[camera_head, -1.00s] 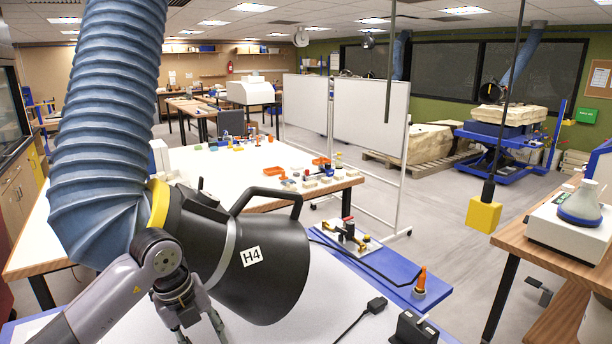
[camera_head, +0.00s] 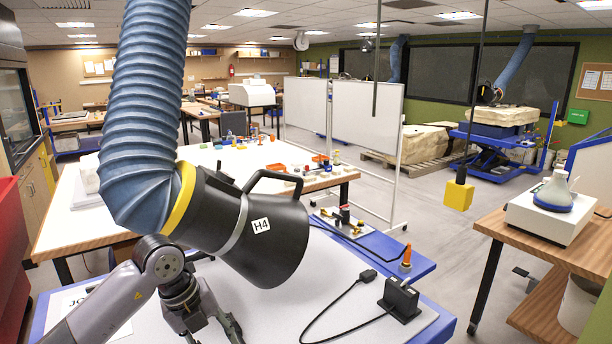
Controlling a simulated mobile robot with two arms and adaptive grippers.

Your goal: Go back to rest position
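My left gripper (camera_head: 216,333) is at the bottom of the head view, low over the near white-topped table (camera_head: 290,300). Its fingers point down and appear spread, with nothing visible between them; the tips are near the lower picture edge. My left arm comes in from the lower left, in front of a black extraction hood (camera_head: 285,240) labelled H4. The hood hangs on a ribbed blue hose (camera_head: 140,110) and hides part of the table. My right gripper is not in view.
A black box (camera_head: 401,299) with a cable and an orange-tipped tool (camera_head: 406,258) stand at the near table's right. A yellow pendant box (camera_head: 459,194) hangs over the aisle. A wooden bench (camera_head: 540,250) with a white device (camera_head: 550,215) is at right. A red cabinet (camera_head: 10,240) is at left.

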